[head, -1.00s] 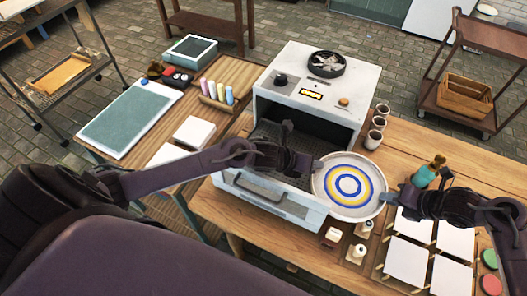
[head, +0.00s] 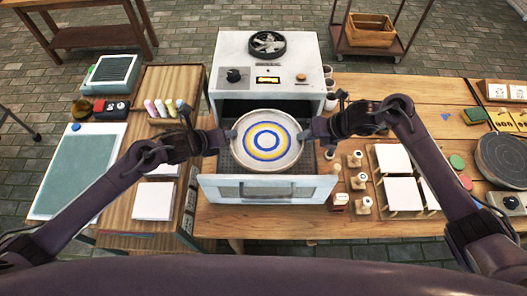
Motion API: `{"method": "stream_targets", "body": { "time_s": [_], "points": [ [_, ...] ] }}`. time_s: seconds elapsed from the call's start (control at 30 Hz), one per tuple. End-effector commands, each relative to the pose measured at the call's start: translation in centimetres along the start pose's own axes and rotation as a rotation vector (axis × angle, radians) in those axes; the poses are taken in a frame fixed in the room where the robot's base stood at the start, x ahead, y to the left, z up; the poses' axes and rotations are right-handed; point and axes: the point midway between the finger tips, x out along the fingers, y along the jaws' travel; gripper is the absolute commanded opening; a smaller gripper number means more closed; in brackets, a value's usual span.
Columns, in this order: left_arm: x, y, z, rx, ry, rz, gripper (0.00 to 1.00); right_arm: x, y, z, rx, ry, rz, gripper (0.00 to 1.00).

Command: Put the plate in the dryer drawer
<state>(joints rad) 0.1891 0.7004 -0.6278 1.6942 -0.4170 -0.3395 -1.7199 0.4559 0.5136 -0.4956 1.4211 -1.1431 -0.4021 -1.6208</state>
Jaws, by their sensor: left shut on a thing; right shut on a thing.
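The plate (head: 267,125) is white-rimmed with blue and yellow rings painted on it. It is held level between my two grippers, over the pulled-out drawer (head: 266,188) of the white dryer (head: 270,78). My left gripper (head: 229,136) is shut on the plate's left rim. My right gripper (head: 306,134) is shut on its right rim. The drawer's dark mesh floor shows around the plate. I cannot tell how far above that floor the plate is. The dryer's dark opening lies just behind the plate.
Wooden stamps (head: 355,159) and white tiles (head: 402,193) lie right of the drawer. Dark cups (head: 330,100) stand beside the dryer. Chalk-like sticks (head: 160,108) and a white block (head: 154,200) are on the left table. A round turntable (head: 503,158) sits far right.

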Motion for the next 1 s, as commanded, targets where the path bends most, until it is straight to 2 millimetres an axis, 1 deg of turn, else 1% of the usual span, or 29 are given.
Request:
{"method": "stream_targets", "body": {
  "time_s": [0.03,0.2,0.33,0.5,1.0],
  "points": [
    [-1.4,-0.7,1.7,0.0,-0.006,0.01,0.0,-1.9,0.7,0.8,0.0,-0.002,-0.008,0.0],
    [-3.6,-2.6,3.8,0.0,-0.006,0.01,0.0,-4.8,2.6,2.0,0.001,-0.001,-0.008,0.0],
    [-4.7,-3.6,5.0,0.0,-0.006,0.01,0.0,-6.3,3.6,2.6,0.001,-0.001,-0.009,0.0],
    [-5.2,-4.0,5.4,0.0,-0.005,0.01,0.0,-6.9,4.0,2.8,0.001,-0.001,-0.009,0.0],
    [-4.9,-3.7,5.2,0.0,-0.006,0.01,0.0,-6.5,3.7,2.7,0.001,-0.001,-0.008,0.0]
  ]
}}
